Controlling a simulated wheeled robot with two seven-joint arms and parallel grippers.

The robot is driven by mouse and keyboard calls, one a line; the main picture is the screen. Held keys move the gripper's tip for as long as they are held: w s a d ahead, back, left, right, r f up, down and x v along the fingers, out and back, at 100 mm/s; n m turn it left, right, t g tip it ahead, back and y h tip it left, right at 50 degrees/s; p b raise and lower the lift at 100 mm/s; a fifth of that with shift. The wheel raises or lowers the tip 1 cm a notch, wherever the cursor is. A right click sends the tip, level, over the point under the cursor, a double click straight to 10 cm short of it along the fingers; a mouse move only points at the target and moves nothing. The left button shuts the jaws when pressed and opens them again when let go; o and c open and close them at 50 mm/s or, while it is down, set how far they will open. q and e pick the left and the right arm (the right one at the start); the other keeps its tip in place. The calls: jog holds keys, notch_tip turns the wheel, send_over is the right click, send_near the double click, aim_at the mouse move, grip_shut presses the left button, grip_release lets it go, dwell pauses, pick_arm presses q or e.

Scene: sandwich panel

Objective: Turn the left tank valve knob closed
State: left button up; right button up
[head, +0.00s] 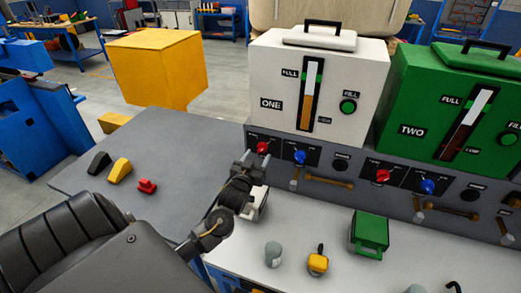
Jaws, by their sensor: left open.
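The left tank is the white one marked ONE (270,65), standing on a grey panel. Below it on the panel front are a red knob (263,148), a blue knob (300,157) and a dark round knob (341,165). My left gripper (254,159) is open and empty, with its fingertips just below and in front of the red knob. I cannot tell whether a fingertip touches the panel. The red knob shows above the fingers; the knob labels are too small to read. My right gripper is out of view.
The green tank TWO (422,82) stands to the right with its own red (382,176) and blue (428,187) knobs. Brass pipes (328,182) stick out below. A white container (257,203) is partly behind my gripper. A green box (370,234) and yellow item (317,262) stand on the counter.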

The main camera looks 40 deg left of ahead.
aim_at(260, 151)
pick_arm(q)
jog(key=shift+x, duration=1.15)
jog(key=shift+w+a+p, duration=0.25)
jog(key=shift+w+p, duration=0.05)
jog(key=shift+w, duration=0.25)
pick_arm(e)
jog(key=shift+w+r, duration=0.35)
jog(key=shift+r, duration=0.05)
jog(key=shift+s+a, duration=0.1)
pick_arm(q)
jog(key=shift+c, duration=0.7)
jog(key=c, duration=0.9)
jog(key=shift+o, duration=0.2)
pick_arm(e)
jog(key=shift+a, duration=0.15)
